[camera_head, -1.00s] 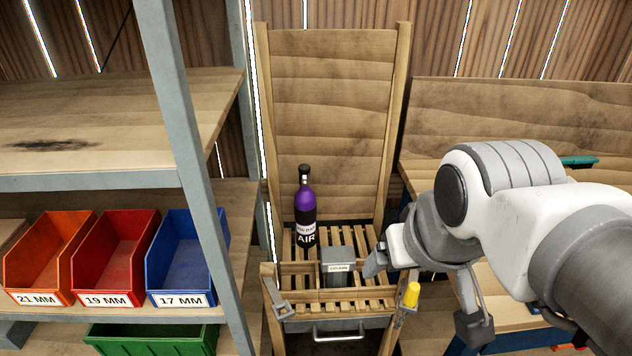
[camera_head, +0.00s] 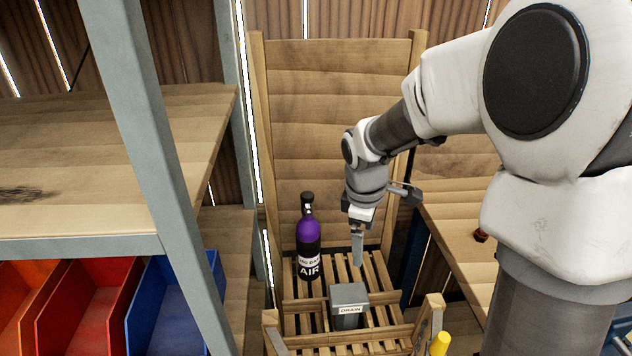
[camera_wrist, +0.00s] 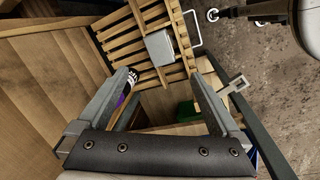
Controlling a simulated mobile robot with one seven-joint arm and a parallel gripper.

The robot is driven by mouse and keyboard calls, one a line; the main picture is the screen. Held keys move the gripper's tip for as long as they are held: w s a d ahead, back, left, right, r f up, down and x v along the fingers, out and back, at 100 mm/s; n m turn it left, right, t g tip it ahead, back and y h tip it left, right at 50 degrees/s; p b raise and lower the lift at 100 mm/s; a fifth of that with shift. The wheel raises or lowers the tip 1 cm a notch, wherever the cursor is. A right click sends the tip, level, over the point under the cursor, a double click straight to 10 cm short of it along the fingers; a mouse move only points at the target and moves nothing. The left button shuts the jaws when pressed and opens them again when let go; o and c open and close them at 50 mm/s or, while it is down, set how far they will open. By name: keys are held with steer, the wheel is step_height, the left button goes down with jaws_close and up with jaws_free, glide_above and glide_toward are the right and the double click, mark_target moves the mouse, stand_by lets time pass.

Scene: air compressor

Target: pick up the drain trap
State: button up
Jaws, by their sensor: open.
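The drain trap (camera_head: 348,304) is a grey box with a label reading "DRAIN". It stands on the slatted wooden rack (camera_head: 300,318), right of and nearer than the purple and black air bottle (camera_head: 308,246). In the wrist view the grey box (camera_wrist: 160,46) shows beyond the fingertips, between their lines and apart from them. My gripper (camera_head: 357,262) points down above the slats, behind and above the box. In the wrist view my gripper (camera_wrist: 166,80) has its two fingers wide apart with nothing between them. The bottle (camera_wrist: 125,92) is partly hidden by the left finger there.
The rack has a tall wooden back panel (camera_head: 330,130) and a raised front rail. A yellow-handled tool (camera_head: 440,344) is at its front right. A metal-framed shelf (camera_head: 150,130) with red and blue bins stands left. A wooden bench (camera_head: 455,235) is right.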

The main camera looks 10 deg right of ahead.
mark_target(346, 293)
steer(key=w+f+n, duration=0.1)
steer(key=f, duration=0.7)
steer(key=w+f+n+g+b, duration=0.1)
steer(key=w+f+n, duration=0.1)
steer(key=f, duration=0.6)
steer(key=w+a+f+n+y+b, duration=0.1)
steer(key=w+f+n, duration=0.1)
steer(key=f, duration=0.7)
steer(key=shift+w+a+f, duration=0.1)
steer(key=shift+d+f+b, duration=0.15)
steer(key=shift+d+f, duration=0.05)
steer(key=shift+f, duration=1.15)
steer(key=shift+d+f+b, duration=0.15)
steer(key=shift+f, duration=1.15)
steer(key=c, duration=1.5)
steer(key=shift+r, duration=0.1)
steer(key=shift+c, duration=0.4)
